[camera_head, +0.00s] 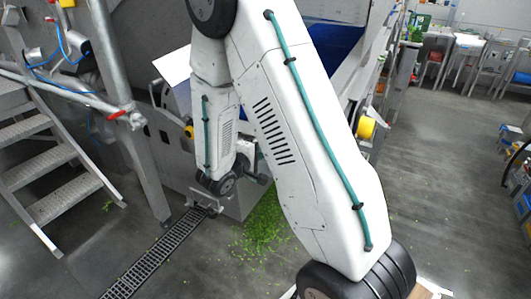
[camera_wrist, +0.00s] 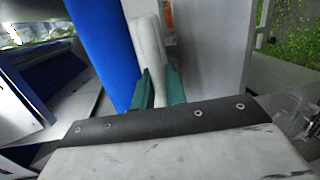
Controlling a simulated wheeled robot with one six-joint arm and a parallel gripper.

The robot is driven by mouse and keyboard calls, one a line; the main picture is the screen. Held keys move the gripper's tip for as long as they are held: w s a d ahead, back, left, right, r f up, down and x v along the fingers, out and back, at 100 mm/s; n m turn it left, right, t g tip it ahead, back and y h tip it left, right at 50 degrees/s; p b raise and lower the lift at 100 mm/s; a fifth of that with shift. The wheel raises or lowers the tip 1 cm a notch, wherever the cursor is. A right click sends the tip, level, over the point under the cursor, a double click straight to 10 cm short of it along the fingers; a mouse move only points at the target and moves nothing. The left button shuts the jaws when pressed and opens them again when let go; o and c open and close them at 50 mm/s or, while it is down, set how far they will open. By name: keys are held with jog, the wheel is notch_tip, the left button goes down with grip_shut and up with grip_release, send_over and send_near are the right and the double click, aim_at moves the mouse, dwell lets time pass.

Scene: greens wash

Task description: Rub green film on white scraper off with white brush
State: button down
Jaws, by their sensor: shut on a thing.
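My gripper (camera_wrist: 160,90) shows in the wrist view, with its two teal fingers shut on a pale, upright piece that appears to be the white brush (camera_wrist: 148,45). The brush's bristles cannot be made out. In the head view my arm covers the middle, and I cannot make out the gripper or brush there. I cannot identify the white scraper or any green film on it with certainty in either view.
A blue belt (camera_wrist: 102,45) stands just left of the brush; blue also shows in the machine (camera_head: 338,48). Green scraps (camera_head: 262,232) litter the floor near a drain grate (camera_head: 150,258). Metal steps (camera_head: 45,160) stand at left. The floor at right (camera_head: 445,150) is largely clear.

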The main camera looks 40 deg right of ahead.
jog(key=shift+w+a, duration=0.45)
jog(key=shift+w, duration=0.65)
jog(key=shift+w+a, duration=0.45)
jog(key=shift+w, duration=0.65)
jog(key=shift+w+a, duration=0.45)
jog(key=shift+w, duration=0.65)
jog(key=shift+w+a, duration=0.25)
jog(key=shift+w, duration=0.7)
jog(key=shift+w+a, duration=0.25)
jog(key=shift+w, duration=0.65)
jog(key=shift+s+r, duration=0.1)
jog(key=shift+r, duration=0.1)
jog(key=shift+s+d, duration=0.35)
jog(key=shift+s, duration=0.45)
jog(key=shift+s+d, duration=0.3)
jog(key=shift+s, duration=0.55)
jog(key=shift+s+d, duration=0.35)
jog(key=shift+s, duration=0.45)
jog(key=shift+s+d, duration=0.3)
jog(key=shift+s, duration=0.7)
jog(key=shift+s+d, duration=0.25)
jog(key=shift+s, duration=0.7)
jog(key=shift+s+d, duration=0.3)
jog(key=shift+s, duration=0.7)
jog(key=shift+s+d, duration=0.35)
jog(key=shift+s, duration=0.5)
jog(key=shift+s+d, duration=0.35)
jog(key=shift+s, duration=0.5)
jog(key=shift+w, duration=0.15)
